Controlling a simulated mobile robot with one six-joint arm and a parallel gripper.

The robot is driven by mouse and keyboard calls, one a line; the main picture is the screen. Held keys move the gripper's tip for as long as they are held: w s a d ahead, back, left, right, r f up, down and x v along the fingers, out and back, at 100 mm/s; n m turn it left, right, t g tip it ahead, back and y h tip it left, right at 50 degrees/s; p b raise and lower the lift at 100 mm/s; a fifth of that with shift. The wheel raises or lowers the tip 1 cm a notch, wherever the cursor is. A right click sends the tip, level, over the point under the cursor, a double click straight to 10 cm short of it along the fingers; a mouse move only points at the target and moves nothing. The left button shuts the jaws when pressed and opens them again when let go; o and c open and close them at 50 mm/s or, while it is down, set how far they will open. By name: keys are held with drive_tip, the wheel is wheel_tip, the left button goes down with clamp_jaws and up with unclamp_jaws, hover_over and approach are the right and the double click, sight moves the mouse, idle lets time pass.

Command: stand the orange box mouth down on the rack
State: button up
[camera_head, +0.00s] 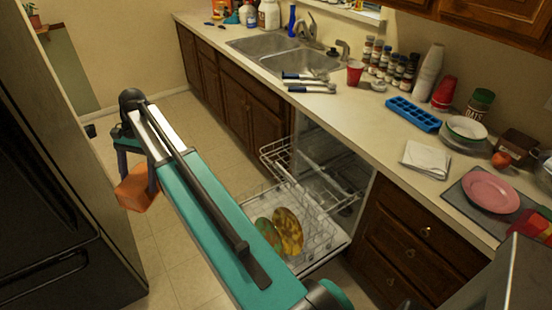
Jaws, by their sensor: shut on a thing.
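The orange box (135,190) hangs over the tiled floor at the left, well away from the dishwasher. My gripper (138,172) is shut on it from above. The box's mouth is hidden, so I cannot tell which way it faces. The pulled-out lower dishwasher rack (318,231) is right of my arm, which covers part of its left side. A yellow-brown plate (288,231) and a greenish plate (267,232) stand in it. An upper rack (343,184) shows above and behind.
The counter (335,118) runs behind the dishwasher, with a sink (270,45), blue tray (413,113), spice jars and dishes on it. A dark appliance (50,190) stands close on the left. Open floor (180,258) lies between them.

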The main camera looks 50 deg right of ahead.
drive_tip(key=s+d+f+m+t+b, duration=0.1)
drive_tip(key=d+f+m+t+b, duration=0.35)
drive_tip(key=d, duration=1.15)
drive_tip(key=s+d+f+m+b, duration=0.1)
drive_tip(key=d+f+m, duration=0.65)
drive_tip(key=d, duration=0.85)
drive_tip(key=s+d+f+m+h+b, duration=0.1)
drive_tip(key=s+d+f+m, duration=0.2)
drive_tip(key=s+d, duration=0.3)
drive_tip(key=s+d+f+m+t+h+b, duration=0.1)
drive_tip(key=s+d+f+m, duration=0.3)
drive_tip(key=d, duration=0.9)
drive_tip(key=s+d+f+m+h+b, duration=0.2)
drive_tip(key=s+d+f+m, duration=0.2)
drive_tip(key=s+d, duration=0.4)
drive_tip(key=shift+d+t, duration=0.35)
drive_tip(key=shift+d, duration=0.8)
drive_tip(key=shift+s+d+f, duration=0.1)
drive_tip(key=shift+s+d, duration=0.1)
drive_tip(key=shift+s, duration=0.05)
drive_tip(key=shift+c, duration=0.9)
drive_tip(key=shift+a+f+h, duration=0.1)
drive_tip(key=shift+a+h, duration=0.1)
drive_tip(key=shift+h, duration=0.1)
